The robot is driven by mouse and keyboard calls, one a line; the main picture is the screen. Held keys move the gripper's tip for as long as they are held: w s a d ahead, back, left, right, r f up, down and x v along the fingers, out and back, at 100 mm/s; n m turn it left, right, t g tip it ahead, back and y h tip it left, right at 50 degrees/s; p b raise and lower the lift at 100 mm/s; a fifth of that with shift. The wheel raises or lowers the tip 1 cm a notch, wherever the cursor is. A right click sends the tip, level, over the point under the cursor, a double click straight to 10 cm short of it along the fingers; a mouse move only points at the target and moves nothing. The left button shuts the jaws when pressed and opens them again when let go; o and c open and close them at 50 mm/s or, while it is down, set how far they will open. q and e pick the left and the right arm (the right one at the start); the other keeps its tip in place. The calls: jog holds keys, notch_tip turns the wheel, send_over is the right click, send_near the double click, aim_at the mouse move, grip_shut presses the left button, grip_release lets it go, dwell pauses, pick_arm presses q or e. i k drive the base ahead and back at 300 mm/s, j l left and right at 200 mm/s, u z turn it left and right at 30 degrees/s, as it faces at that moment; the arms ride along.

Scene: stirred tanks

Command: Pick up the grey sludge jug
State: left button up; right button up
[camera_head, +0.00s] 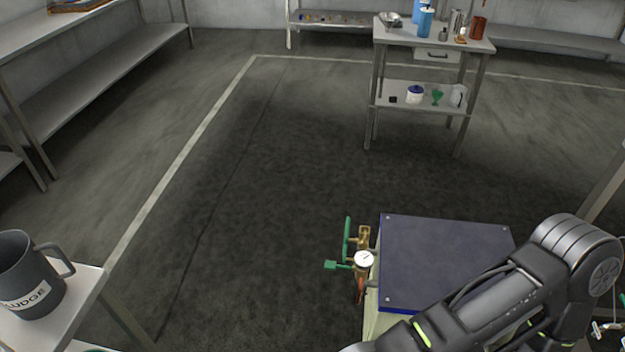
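The grey sludge jug (30,277) stands upright near the edge of a light table (88,300) at the lower left. Its label partly reads "UDGE", and its handle points to the right. The left side of the jug is cut off by the picture edge. Neither gripper shows in the head view. One of my arms comes in at the lower right, and its gripper end is out of the picture. Nothing is seen touching the jug.
A blue-topped tank (440,255) with a gauge (364,259) and green-handled valves stands at the lower centre right. A steel table (432,35) with bottles and cans is at the back right. Shelving (90,75) lines the left wall. The floor between is clear.

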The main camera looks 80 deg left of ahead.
aim_at(31, 287)
jog(key=u, duration=4.7)
